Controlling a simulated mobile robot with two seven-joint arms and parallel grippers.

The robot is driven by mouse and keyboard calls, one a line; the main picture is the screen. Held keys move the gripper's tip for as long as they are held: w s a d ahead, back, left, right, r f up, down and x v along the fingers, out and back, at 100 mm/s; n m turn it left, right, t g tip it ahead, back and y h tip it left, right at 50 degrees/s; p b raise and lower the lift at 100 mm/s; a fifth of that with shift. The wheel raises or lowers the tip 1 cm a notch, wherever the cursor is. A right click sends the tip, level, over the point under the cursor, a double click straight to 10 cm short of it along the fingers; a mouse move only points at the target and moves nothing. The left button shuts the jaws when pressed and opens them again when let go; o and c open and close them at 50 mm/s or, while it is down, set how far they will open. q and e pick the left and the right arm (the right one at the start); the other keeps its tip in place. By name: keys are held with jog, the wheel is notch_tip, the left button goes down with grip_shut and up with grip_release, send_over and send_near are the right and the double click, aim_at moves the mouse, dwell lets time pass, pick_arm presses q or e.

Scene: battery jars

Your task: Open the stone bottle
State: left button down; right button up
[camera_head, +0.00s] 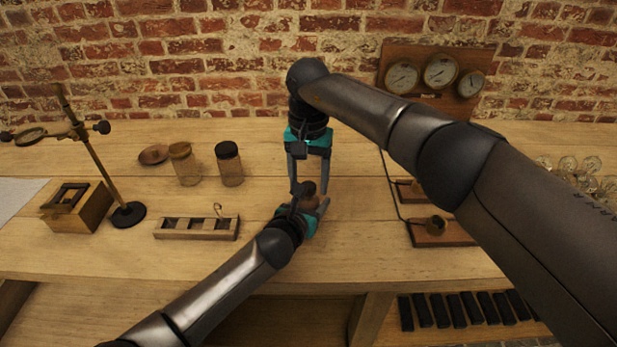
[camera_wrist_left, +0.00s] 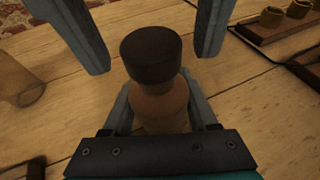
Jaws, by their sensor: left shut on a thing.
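The stone bottle (camera_wrist_left: 160,105) is brownish with a dark round stopper (camera_wrist_left: 150,50) on top. It stands about upright, and its body is between the fingers of my left gripper (camera_head: 311,203), which is shut on it. The stopper also shows small in the head view, near the middle of the bench. My right gripper (camera_head: 309,183) comes from above with its fingers pointing down. Its fingers are apart, beyond the stopper to either side in the left wrist view, with visible gaps and nothing between them. The lower part of the bottle is hidden by my left gripper.
Two glass jars (camera_head: 229,165) and a brown dish (camera_head: 153,155) stand at the left back. A wooden rack (camera_head: 197,228) lies left of my grippers. A magnifier stand (camera_head: 128,213) is farther left. Wooden blocks with a brass part (camera_head: 435,226) lie to the right, under my right arm.

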aim_at(309, 185)
grip_shut()
dwell(0.3)
jog(key=shift+r, duration=0.2)
dwell(0.8)
jog(key=shift+r, duration=0.95)
jog(key=shift+r, duration=2)
pick_arm(q)
jog(key=shift+c, duration=0.5)
grip_release()
jog(key=shift+s+a, duration=0.1)
